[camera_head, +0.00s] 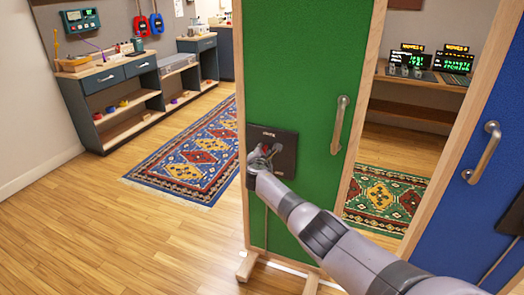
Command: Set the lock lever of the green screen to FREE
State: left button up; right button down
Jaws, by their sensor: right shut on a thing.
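The green screen (300,60) stands upright in the middle, a green panel in a light wooden frame on feet. A dark lock plate (287,140) is on its face near the left edge, with small lettering at its top that I cannot read. The lock lever (277,148) shows only as a small reddish bit beside my fingers. My right gripper (264,156) is at the plate, shut on the lever, and hides most of it. Which setting the lever points to is hidden. My left gripper is out of view.
A metal handle (340,125) is on the green screen's right side. A blue screen (470,215) with its own handle (483,152) stands close at the right. Rugs lie behind. Wooden floor (120,245) at left is clear. Shelves (135,95) line the back wall.

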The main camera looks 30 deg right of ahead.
jog(key=c, duration=1.4)
grip_release()
jog(key=shift+s+a, duration=0.1)
jog(key=shift+s+a, duration=0.25)
jog(key=shift+s, duration=0.15)
jog(key=v, duration=1.1)
jog(key=shift+d+r, duration=0.1)
jog(key=shift+d, duration=0.05)
